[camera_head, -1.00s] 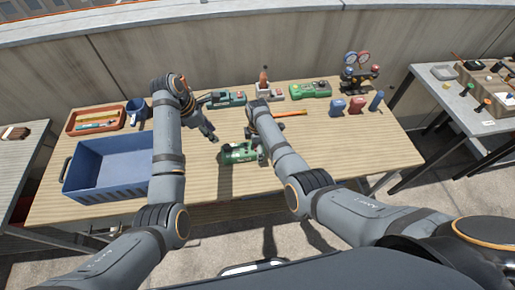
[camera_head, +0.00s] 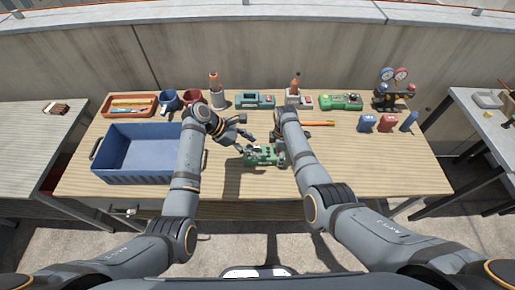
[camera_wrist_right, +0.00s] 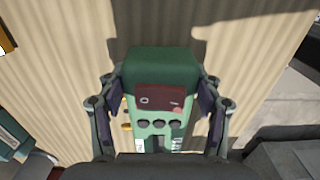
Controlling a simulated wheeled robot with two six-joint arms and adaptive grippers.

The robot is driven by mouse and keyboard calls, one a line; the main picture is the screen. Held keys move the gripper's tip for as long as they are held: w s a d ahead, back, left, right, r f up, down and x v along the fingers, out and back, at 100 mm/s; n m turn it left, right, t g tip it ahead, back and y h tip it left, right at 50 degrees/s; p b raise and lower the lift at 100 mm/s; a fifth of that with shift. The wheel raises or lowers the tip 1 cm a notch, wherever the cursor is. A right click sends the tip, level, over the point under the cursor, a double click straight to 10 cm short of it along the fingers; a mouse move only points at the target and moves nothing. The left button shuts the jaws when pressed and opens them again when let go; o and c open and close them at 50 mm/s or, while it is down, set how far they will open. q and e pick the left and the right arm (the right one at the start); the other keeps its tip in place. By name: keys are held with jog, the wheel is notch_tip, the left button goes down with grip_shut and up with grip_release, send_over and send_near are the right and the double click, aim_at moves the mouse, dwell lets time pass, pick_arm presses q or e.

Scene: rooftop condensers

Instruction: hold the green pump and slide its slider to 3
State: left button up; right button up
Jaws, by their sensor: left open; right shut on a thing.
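The green pump (camera_head: 262,156) is near the middle of the wooden table in the head view. The right wrist view shows its green body (camera_wrist_right: 160,68), a dark red panel, several dark round knobs and part of a slot low on its face. My right gripper (camera_wrist_right: 160,100) is shut on its two sides. In the head view my right forearm hides that grip. My left gripper (camera_head: 246,139) is open, just above and left of the pump, holding nothing. The slider's position cannot be read.
A blue crate (camera_head: 140,179) stands at left, with an orange tray (camera_head: 131,112) behind it. Along the back are a teal device (camera_head: 255,101), another green device (camera_head: 341,102) and a gauge set (camera_head: 394,90). An orange-handled tool (camera_head: 318,124) lies right of the pump.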

pick_arm(q)
notch_tip(320, 180, down, 2)
jog(key=s+d+t+h, duration=0.1)
jog(key=s+h, duration=0.2)
jog(key=h, duration=0.1)
jog(key=n+t, duration=0.9)
jog(key=t, duration=0.2)
send_near(250, 147)
jog(key=shift+h, duration=0.3)
jog(key=x, duration=0.9)
jog(key=shift+w+d+f, duration=0.2)
jog(key=shift+w+f, duration=0.05)
jog(key=shift+w, duration=0.15)
jog(key=shift+c, duration=0.4)
grip_shut()
